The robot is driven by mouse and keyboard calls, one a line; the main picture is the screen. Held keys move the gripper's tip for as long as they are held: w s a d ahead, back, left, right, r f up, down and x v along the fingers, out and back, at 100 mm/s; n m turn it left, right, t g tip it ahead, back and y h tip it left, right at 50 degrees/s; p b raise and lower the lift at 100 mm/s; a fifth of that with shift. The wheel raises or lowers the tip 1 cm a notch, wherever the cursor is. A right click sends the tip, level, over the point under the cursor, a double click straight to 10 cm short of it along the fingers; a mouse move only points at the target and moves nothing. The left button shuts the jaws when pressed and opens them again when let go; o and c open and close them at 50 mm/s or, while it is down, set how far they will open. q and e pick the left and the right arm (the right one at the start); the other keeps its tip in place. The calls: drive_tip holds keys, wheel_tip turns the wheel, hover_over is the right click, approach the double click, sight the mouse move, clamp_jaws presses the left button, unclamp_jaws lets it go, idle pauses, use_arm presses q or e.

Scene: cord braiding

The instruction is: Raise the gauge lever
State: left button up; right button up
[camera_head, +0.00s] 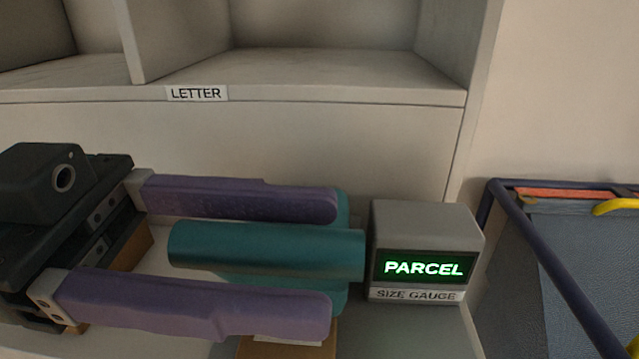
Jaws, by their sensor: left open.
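The size gauge (425,225) is a grey box whose screen (423,267) shows "PARCEL" in green letters. A teal rounded bar (265,250) lies level just left of it, with more teal surface behind its right end. I cannot tell for certain whether this teal part is the gauge lever. My left gripper (332,260) comes in from the left with its two purple fingers apart, one above and one below the teal bar in the picture. I cannot tell whether the fingers touch it. The fingertips end short of the gauge box. My right gripper is out of view.
A pale shelf unit with a "LETTER" label (197,93) stands behind, its upper compartments empty where visible. A brown piece (318,343) shows below the lower finger. At the right is a blue-framed grey bin (580,260) with a yellow piece (618,207) at its rim.

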use_arm(q)
drive_tip(key=shift+d, duration=0.6)
clamp_jaws()
idle(1.1)
